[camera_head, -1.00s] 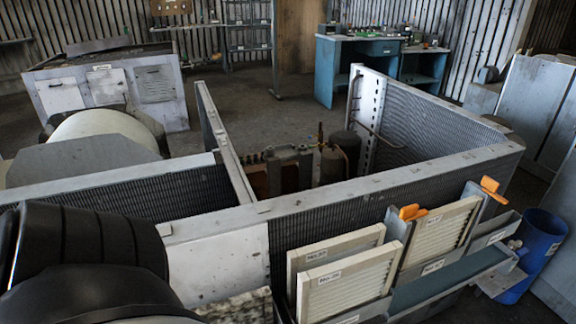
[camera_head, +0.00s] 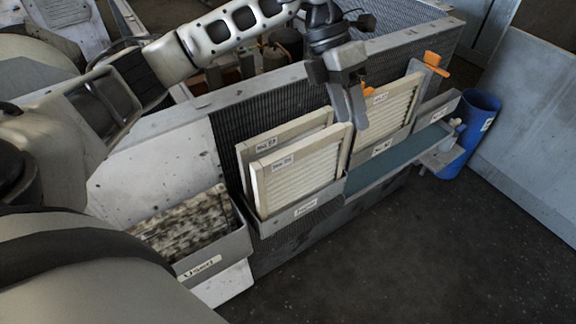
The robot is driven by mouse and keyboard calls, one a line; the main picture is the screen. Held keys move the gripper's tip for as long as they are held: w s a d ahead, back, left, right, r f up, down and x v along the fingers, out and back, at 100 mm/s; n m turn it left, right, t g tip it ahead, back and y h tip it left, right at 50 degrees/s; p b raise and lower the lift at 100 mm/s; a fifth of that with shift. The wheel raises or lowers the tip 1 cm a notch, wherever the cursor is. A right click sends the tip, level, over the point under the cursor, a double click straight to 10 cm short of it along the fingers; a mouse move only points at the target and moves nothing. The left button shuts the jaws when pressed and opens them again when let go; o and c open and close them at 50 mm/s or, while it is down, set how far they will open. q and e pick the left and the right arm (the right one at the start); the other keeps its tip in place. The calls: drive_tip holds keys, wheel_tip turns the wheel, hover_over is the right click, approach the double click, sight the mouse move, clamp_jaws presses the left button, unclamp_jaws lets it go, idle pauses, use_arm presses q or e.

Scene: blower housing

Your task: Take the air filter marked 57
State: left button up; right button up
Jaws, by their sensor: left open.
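Two pale framed air filters with ribbed faces stand one behind the other in a grey holder on the housing's side: a front filter (camera_head: 302,173) and a back filter (camera_head: 244,152), mostly covered by the front one. A third filter (camera_head: 396,108) stands in a holder to the right, partly hidden by my gripper. My left gripper (camera_head: 360,122) is open, fingers pointing down, in front of that third filter's left edge and right of the front filter. My right gripper is not in view.
A tray (camera_head: 242,243) labelled "Used" holds a dirty, blotched filter (camera_head: 185,226) at lower left. A teal shelf (camera_head: 400,160) runs below the right filter. An orange clamp (camera_head: 436,64) and a blue bin (camera_head: 480,125) are at right. The floor in front is clear.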

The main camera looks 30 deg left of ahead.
use_arm(q)
drive_tip(key=w+a+r+n+t+y, duration=0.1)
drive_tip(key=a+r+y, duration=0.2)
drive_tip(key=a, duration=0.4)
drive_tip(key=w+a+r+n+y, duration=0.1)
drive_tip(key=a+r+y, duration=0.2)
drive_tip(key=a, duration=0.3)
drive_tip(key=b, duration=0.3)
hover_over(288, 126)
wheel_tip(288, 126, down, 9)
drive_tip(key=shift+f, duration=0.2)
drive_tip(key=shift+f+p, duration=0.4)
drive_tip(key=shift+f, duration=2.7)
clamp_jaws()
